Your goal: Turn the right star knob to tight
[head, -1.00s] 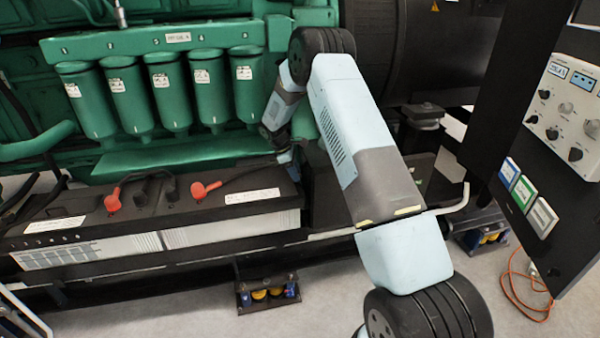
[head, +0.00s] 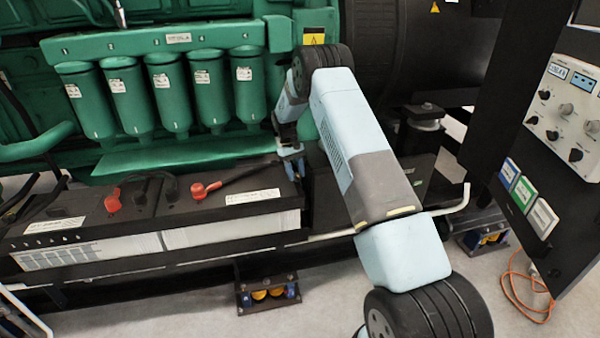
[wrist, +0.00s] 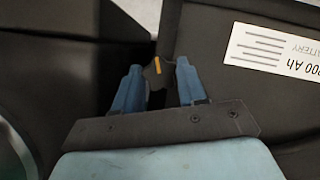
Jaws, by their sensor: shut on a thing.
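The right star knob (wrist: 156,72) is a small dark knob with an orange mark, in the wrist view's upper middle. It sits beside the edge of the black battery case. My gripper (wrist: 158,82) has its two blue fingers on either side of the knob and is shut on it. In the head view my gripper (head: 291,160) reaches down at the right end of the battery. The knob is hidden or too small to tell there.
The black battery case (head: 110,232) with red terminal caps (head: 198,190) lies left of my gripper. Green filter canisters (head: 205,92) hang behind it. A control panel (head: 565,115) stands at the right. My arm crosses the middle.

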